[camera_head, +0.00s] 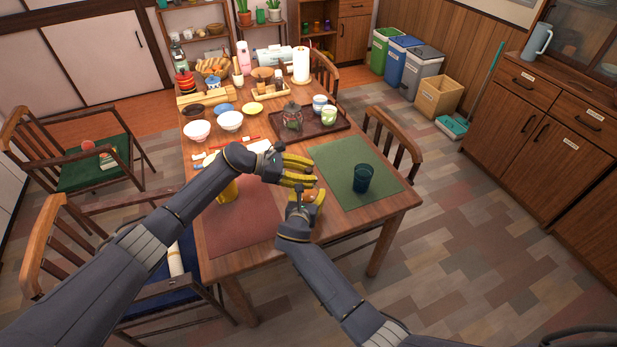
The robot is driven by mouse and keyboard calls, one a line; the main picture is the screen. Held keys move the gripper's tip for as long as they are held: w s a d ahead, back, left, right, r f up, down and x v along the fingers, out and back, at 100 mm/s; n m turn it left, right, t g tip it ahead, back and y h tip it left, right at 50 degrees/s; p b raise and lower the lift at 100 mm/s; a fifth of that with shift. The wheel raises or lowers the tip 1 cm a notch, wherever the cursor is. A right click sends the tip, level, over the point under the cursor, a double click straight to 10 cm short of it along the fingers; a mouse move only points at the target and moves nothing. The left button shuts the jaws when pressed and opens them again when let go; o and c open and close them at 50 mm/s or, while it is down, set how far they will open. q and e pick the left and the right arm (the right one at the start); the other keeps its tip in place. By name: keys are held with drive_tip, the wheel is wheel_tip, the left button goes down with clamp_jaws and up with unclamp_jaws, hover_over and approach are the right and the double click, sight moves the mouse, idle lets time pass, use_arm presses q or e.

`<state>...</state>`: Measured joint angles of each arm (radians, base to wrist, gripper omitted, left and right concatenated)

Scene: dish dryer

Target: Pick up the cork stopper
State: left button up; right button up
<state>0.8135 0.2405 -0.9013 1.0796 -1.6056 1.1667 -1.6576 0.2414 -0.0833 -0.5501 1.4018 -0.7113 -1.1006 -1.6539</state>
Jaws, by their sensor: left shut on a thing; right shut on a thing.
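I cannot make out a cork stopper anywhere in the head view. My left gripper (301,173), with yellow fingers, is above the near middle of the table (272,269). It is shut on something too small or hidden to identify. My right gripper (312,197) is just below and nearer, close to the left one. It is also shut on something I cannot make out. The fingers and wrists hide what lies between them.
A dark teal glass (363,178) stands on a green mat (340,155) to the right. A yellow vessel (228,191) is partly behind my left arm, near a red mat (240,222). A tray (335,130) holds a teapot (292,116) and cups. Bowls and food crowd the far end.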

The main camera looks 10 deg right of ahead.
sight(308, 169)
use_arm(q)
drive_tip(key=shift+r, duration=4)
drive_tip(key=shift+r, duration=0.2)
use_arm(e)
drive_tip(key=o, duration=1.7)
drive_tip(key=shift+c, duration=0.2)
